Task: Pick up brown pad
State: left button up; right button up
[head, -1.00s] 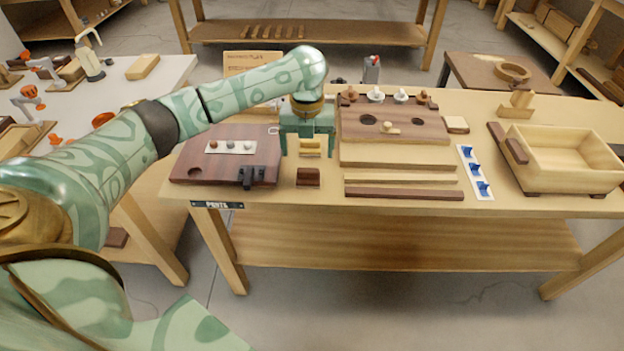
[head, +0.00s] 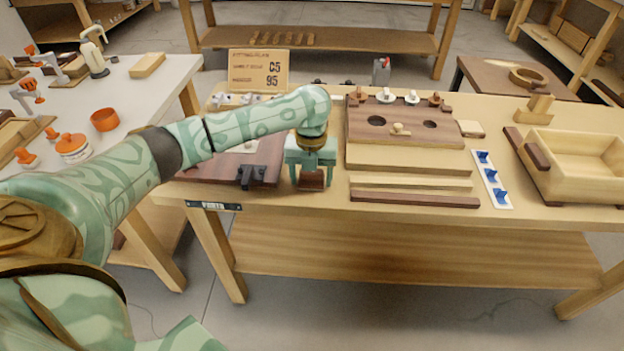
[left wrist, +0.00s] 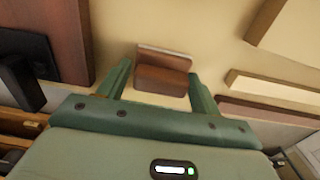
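The brown pad (head: 311,181) is a small dark brown block on the front part of the bench, right of the dark brown board. My left gripper (head: 310,185) is over it, pointing down, with its two green fingers apart. In the left wrist view the brown pad (left wrist: 162,77) appears between the spread fingers of the left gripper (left wrist: 160,88), with a gap to each finger. A lighter strip shows along its far edge. I cannot tell how far below the fingertips it lies. My right gripper is not in view.
Left of the gripper is the dark board (head: 205,170) with a black bracket (head: 252,177). To the right lie a pale strip (head: 410,183) and a dark strip (head: 415,199), near a stepped board with holes (head: 405,133). A wooden box (head: 570,188) stands at far right.

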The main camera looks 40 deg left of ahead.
pick_arm(q)
jog(key=c, duration=0.5)
jog(key=shift+r, duration=0.1)
jog(key=shift+c, duration=0.2)
